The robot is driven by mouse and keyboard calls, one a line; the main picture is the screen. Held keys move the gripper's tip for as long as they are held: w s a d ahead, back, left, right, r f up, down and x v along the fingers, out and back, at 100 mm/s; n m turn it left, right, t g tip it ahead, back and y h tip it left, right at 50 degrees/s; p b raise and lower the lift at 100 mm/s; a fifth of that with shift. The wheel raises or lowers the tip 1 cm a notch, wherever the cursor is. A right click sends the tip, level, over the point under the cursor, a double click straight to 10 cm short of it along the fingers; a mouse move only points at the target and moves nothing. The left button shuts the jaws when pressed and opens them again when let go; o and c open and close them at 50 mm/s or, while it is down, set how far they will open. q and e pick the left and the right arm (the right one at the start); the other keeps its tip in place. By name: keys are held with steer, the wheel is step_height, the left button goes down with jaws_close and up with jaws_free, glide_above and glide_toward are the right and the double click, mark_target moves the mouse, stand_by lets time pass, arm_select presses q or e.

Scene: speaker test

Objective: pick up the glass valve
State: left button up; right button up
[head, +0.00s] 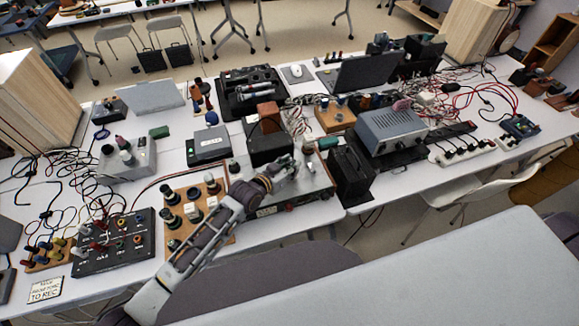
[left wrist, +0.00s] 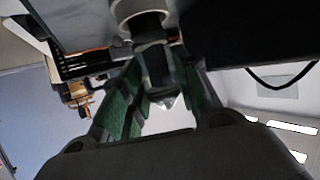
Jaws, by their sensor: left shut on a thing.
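My left gripper (head: 286,168) reaches over a flat grey metal device on the near edge of the table. In the left wrist view its green-padded fingers (left wrist: 155,98) are shut on a dark, round-bodied thing with a pale collar, which I take to be the glass valve (left wrist: 155,62). It stands between the pads with its pointed lower end showing. In the head view the gripper mostly hides the valve, and I cannot tell whether it touches the device. My right gripper is not in view.
A tan board (head: 177,242) with several knobs and sockets lies beside my left forearm. A black box (head: 269,149) stands just behind the gripper, and another black box (head: 351,176) stands to its right. A grey power unit (head: 391,128) and loose cables crowd the right side.

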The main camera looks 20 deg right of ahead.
arm_select(q)
steer(key=shift+r+b, duration=0.35)
steer(key=shift+r, duration=4.5)
